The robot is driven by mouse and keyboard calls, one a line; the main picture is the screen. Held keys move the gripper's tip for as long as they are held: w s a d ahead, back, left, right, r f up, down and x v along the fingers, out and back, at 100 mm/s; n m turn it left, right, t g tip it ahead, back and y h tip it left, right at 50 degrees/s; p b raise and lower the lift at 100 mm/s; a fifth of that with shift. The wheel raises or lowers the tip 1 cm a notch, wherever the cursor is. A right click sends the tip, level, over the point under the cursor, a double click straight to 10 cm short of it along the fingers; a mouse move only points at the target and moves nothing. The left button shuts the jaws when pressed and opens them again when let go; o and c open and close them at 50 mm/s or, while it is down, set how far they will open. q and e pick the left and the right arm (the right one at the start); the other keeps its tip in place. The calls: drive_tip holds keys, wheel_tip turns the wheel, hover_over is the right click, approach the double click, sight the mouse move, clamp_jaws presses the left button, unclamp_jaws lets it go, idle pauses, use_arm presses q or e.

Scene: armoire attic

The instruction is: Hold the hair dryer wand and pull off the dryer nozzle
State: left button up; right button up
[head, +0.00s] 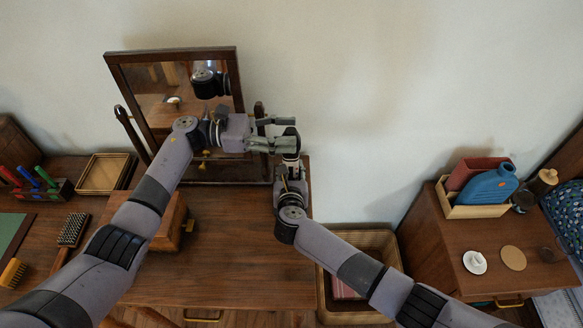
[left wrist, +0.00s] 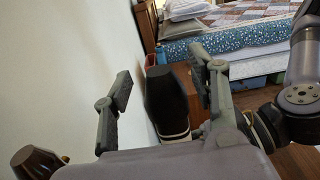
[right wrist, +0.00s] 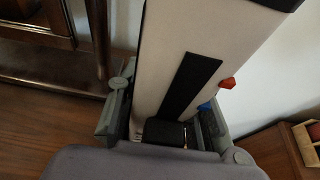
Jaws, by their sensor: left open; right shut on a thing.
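The hair dryer wand (head: 291,162) stands roughly upright over the back right part of the wooden table. It is pale with a dark strip, and red and blue buttons show on its side in the right wrist view (right wrist: 176,55). My right gripper (right wrist: 165,125) is shut on it low down. The black dryer nozzle (left wrist: 172,98) tops the wand above a banded collar. My left gripper (head: 284,134) is open, with a finger on each side of the nozzle and visible gaps in the left wrist view. In the head view its fingers partly hide the nozzle.
A framed mirror (head: 112,66) stands behind my left arm. The table (head: 235,235) holds a wooden box (head: 168,232), a brush (head: 73,230) and a shallow tray (head: 103,173). A basket (head: 385,241) sits right of the table. A cabinet (head: 450,240) with a blue bottle (head: 488,185) stands farther right.

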use_arm(q)
drive_tip(key=shift+d, duration=0.7)
drive_tip(key=shift+c, duration=0.5)
drive_tip(key=c, duration=1)
drive_tip(key=shift+c, duration=0.2)
